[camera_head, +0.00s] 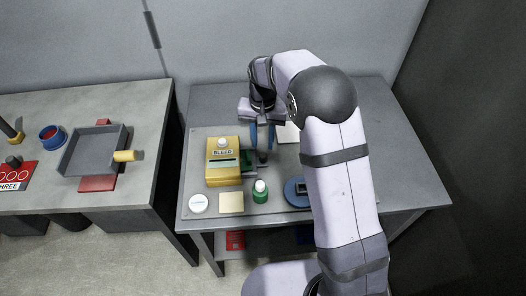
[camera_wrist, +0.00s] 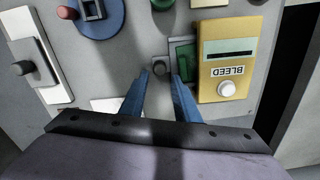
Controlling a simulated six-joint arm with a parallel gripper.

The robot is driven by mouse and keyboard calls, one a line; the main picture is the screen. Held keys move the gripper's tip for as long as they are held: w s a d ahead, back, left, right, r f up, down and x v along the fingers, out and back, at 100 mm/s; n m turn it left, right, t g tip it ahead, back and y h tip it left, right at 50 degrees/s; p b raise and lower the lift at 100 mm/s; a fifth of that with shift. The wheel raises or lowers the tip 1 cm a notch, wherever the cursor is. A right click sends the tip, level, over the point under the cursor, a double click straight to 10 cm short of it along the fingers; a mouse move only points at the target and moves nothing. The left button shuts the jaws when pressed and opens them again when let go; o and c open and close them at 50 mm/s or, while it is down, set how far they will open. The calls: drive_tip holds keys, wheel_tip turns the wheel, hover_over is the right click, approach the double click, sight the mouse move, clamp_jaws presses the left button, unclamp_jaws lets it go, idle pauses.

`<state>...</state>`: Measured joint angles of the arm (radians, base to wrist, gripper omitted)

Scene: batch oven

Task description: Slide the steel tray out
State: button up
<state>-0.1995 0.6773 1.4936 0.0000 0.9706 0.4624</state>
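A square dark grey tray (camera_head: 92,152) with raised walls and a yellow handle (camera_head: 125,156) sits on the left bench, over red pads. I take it to be the steel tray; it is not in the wrist view. My gripper (camera_head: 262,137) is far to its right, over the right bench, pointing down. In the wrist view its two blue fingers (camera_wrist: 160,88) are apart with nothing held between them. A small dark knob (camera_wrist: 160,68) on a grey base lies just beyond the fingertips; I cannot tell whether they touch it.
A yellow box marked BLEED (camera_head: 223,163) stands left of my gripper, with a green part (camera_wrist: 183,60) beside it. A green button (camera_head: 260,191), a blue round dial (camera_head: 297,192) and pale plates are nearby. A gap separates the benches. A blue cup (camera_head: 52,137) stands left of the tray.

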sight(263, 155)
drive_tip(key=shift+f+p, duration=1.1)
drive_tip(key=shift+f, duration=2.05)
drive_tip(key=shift+d, duration=0.1)
clamp_jaws()
